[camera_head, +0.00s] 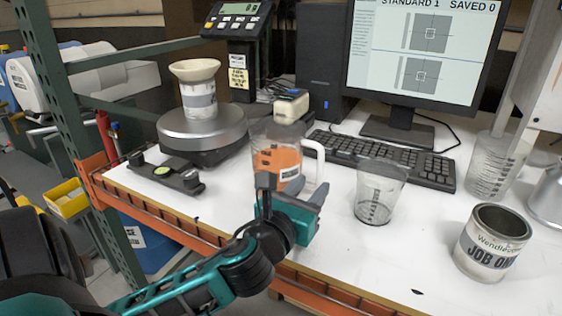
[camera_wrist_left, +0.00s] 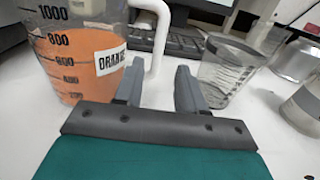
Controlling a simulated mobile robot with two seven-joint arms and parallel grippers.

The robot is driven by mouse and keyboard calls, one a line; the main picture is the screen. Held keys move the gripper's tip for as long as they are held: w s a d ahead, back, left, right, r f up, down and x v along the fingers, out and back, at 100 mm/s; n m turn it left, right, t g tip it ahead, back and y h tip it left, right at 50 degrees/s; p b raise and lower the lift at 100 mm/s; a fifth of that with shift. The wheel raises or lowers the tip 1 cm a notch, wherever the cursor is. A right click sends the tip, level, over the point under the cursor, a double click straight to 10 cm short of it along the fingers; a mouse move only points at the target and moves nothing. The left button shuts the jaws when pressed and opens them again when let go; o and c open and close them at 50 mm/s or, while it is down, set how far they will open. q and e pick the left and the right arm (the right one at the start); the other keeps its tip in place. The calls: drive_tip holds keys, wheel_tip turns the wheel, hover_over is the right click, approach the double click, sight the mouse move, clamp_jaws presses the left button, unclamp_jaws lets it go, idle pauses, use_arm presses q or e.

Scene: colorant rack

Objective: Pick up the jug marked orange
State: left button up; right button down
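The jug marked orange (camera_head: 277,160) is a clear measuring jug with orange liquid and a white handle. It stands upright on the white bench. In the left wrist view the jug (camera_wrist_left: 85,65) is at the upper left, its label readable, its white handle (camera_wrist_left: 157,40) ahead of the fingers. My left gripper (camera_head: 292,192) is just in front of the jug, low over the bench. In the left wrist view the gripper (camera_wrist_left: 158,88) has its fingers apart with nothing between them. The handle appears beyond the fingertips, nearer the left finger. My right gripper is not in view.
An empty clear beaker (camera_head: 380,190) stands right of the jug. A keyboard (camera_head: 385,158) lies behind. A scale (camera_head: 203,130) bearing a cup is at the left. A paint can (camera_head: 492,243) stands at the right. The orange shelf edge (camera_head: 180,225) runs along the front.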

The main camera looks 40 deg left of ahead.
sight(318, 174)
use_arm(q)
drive_tip(key=shift+w+a, duration=0.25)
drive_tip(key=shift+w, duration=0.75)
drive_tip(key=shift+w+a, duration=0.25)
drive_tip(key=shift+w, duration=0.7)
drive_tip(key=shift+w+a, duration=0.25)
drive_tip(key=shift+w, duration=0.75)
clamp_jaws()
drive_tip(key=shift+r, duration=0.15)
